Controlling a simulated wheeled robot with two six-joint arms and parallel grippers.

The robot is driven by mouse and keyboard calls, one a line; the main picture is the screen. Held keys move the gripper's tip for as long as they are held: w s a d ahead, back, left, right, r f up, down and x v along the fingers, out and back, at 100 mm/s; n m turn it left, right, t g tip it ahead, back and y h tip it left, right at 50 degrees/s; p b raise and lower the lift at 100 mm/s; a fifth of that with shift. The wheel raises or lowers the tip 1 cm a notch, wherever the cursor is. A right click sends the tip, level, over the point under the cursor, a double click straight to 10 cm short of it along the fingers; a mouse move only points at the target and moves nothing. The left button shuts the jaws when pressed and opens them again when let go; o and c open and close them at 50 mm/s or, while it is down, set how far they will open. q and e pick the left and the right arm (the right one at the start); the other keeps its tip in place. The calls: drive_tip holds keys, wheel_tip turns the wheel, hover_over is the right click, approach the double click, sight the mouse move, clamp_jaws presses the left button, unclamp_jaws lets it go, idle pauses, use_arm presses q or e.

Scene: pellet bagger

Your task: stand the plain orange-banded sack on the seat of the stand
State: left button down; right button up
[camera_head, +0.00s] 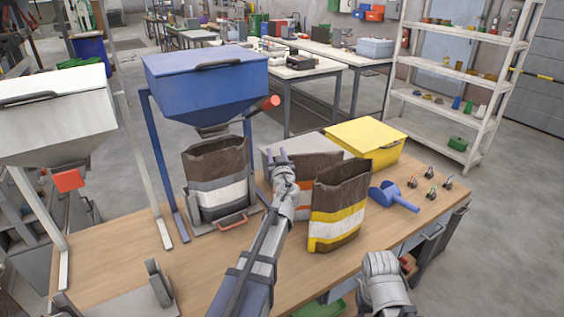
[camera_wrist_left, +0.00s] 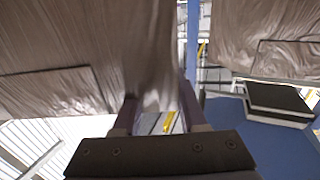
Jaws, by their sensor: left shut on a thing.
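The orange-banded sack (camera_head: 316,163) is dark brown with a white band and stands on the bench, partly hidden by my left arm and a yellow-banded sack (camera_head: 338,213). My left gripper (camera_head: 278,156) is at its left upper edge. In the left wrist view the fingers (camera_wrist_left: 158,112) are shut on a brown fold of the sack (camera_wrist_left: 65,70). A brown sack with grey and white bands (camera_head: 217,190) stands under the blue hopper. A low grey stand (camera_head: 125,303) shows at the front left, cut by the frame edge. My right gripper is out of view; only part of that arm shows.
The blue hopper (camera_head: 205,80) and the white hopper (camera_head: 55,110) rise on legs at the left. A yellow bin (camera_head: 365,140), a blue scoop (camera_head: 393,196) and several small clips lie to the right. Bare bench top (camera_head: 120,240) is free at the left front.

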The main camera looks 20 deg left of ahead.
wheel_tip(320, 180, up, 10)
drive_tip(key=p, duration=0.9)
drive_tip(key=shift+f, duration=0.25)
